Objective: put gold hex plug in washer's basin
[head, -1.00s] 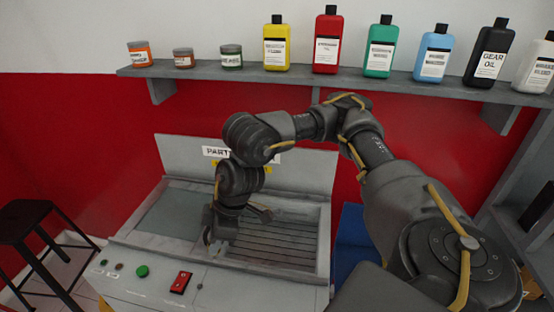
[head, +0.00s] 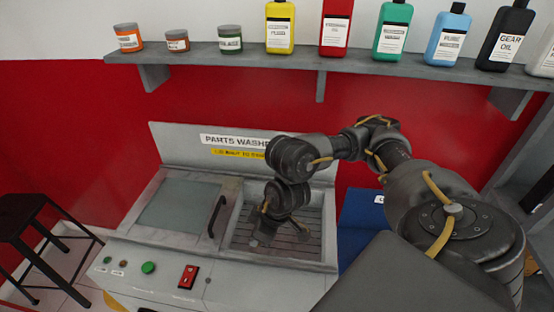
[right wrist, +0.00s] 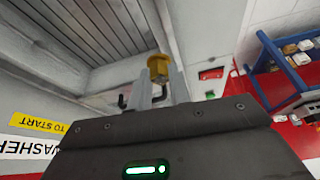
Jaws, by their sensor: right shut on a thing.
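The parts washer (head: 290,290) stands ahead in the head view. Its basin (head: 318,250), with a slatted floor, is open on the right side. My right gripper (head: 262,238) points down over the basin's left part; its fingertips are hard to make out there. In the right wrist view, the gold hex plug (right wrist: 158,66) sits at the tips of my right gripper (right wrist: 160,88), which is shut on it. The slatted floor (right wrist: 100,25) shows beyond the plug, with a gap between them. My left gripper is not in view.
A pane-like cover (head: 180,207) with a black handle (head: 217,216) lies left of the basin. The front panel has a green button (head: 148,267) and a red switch (head: 188,276). A black stool (head: 38,230) stands left. A shelf (head: 250,57) holds bottles and jars above.

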